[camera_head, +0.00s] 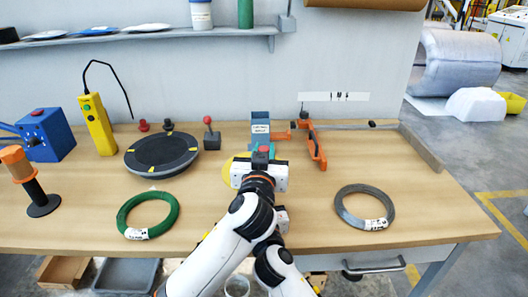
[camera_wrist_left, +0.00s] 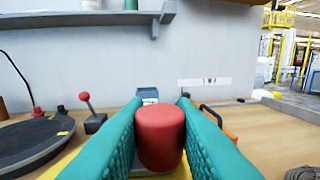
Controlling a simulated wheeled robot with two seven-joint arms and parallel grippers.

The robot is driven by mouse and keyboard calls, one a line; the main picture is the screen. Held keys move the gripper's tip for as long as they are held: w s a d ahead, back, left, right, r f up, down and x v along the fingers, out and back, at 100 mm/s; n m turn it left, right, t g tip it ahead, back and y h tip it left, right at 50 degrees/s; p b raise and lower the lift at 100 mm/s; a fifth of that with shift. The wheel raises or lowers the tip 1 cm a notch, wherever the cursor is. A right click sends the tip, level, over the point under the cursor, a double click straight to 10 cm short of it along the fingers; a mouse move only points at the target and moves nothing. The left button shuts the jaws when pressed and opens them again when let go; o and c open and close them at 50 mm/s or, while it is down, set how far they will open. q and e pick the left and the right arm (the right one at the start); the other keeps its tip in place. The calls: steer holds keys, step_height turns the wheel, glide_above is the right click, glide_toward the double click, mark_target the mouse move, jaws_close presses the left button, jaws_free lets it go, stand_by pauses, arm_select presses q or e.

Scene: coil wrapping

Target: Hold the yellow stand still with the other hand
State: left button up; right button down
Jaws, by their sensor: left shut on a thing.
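The yellow stand (camera_head: 228,168) is mostly hidden behind my left gripper; only a yellow edge shows in the head view. A yellow strip of it (camera_wrist_left: 62,160) also shows low in the left wrist view. My left gripper (camera_head: 263,150) is over the stand at the middle of the table. In the wrist view its two teal fingers are closed on the sides of a red, round-topped knob (camera_wrist_left: 160,132). How the knob joins the stand is hidden. My right gripper is not in view.
A green coil (camera_head: 147,215) lies on the table at left and a grey coil (camera_head: 364,207) at right. A black turntable (camera_head: 161,155), a yellow control pendant (camera_head: 97,124) and an orange-handled tool (camera_head: 318,148) stand behind. The front right of the table (camera_head: 430,215) is clear.

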arm_select(q)
steer(key=o, duration=1)
steer(key=s, duration=0.4)
steer(key=s+a, duration=0.1)
steer(key=s, duration=0.7)
steer(key=shift+a, duration=0.3)
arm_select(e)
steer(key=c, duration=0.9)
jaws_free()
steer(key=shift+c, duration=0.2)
arm_select(q)
steer(key=shift+w, duration=0.1)
